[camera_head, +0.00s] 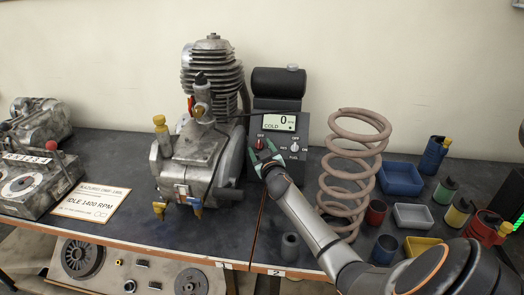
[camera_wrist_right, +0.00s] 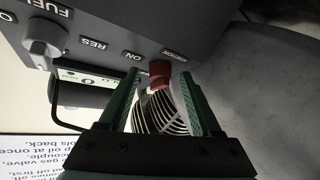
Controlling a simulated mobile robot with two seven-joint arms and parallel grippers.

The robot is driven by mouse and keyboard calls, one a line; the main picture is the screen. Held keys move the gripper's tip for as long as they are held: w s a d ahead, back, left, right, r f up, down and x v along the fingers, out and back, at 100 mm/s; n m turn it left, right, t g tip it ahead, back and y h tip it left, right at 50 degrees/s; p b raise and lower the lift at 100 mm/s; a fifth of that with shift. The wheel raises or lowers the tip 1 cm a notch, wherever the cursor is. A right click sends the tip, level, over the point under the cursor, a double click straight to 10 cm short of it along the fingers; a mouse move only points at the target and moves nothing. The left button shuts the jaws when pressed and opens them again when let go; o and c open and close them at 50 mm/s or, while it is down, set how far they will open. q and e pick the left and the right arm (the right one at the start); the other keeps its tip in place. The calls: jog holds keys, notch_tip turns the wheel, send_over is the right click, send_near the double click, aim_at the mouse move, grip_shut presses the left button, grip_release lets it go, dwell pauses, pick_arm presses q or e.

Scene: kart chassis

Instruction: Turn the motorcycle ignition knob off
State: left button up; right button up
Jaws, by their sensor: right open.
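The ignition knob is red and sits on a dark grey control box (camera_head: 282,127) at the back of the bench. In the right wrist view the knob (camera_wrist_right: 160,76) lies between my two green fingertips, with an "IGNITION" label and an "ON" mark beside it. In the head view a bit of the red knob (camera_head: 259,144) shows just above my right gripper (camera_head: 265,156). My right gripper is open, with a finger on either side of the knob; I cannot tell whether they touch it. Which way the knob points is unclear. My left gripper is out of view.
A white fuel knob (camera_head: 295,147) is on the same panel, below a display (camera_head: 280,122) reading 0 and COLD. An engine (camera_head: 205,150) stands left of the box. A large coil spring (camera_head: 350,175) stands close right of my right arm, with trays and cans beyond.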

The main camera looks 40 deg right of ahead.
jog(key=v, duration=1.2)
jog(key=shift+s+p, duration=0.3)
jog(key=shift+p, duration=0.15)
jog(key=shift+a, duration=0.1)
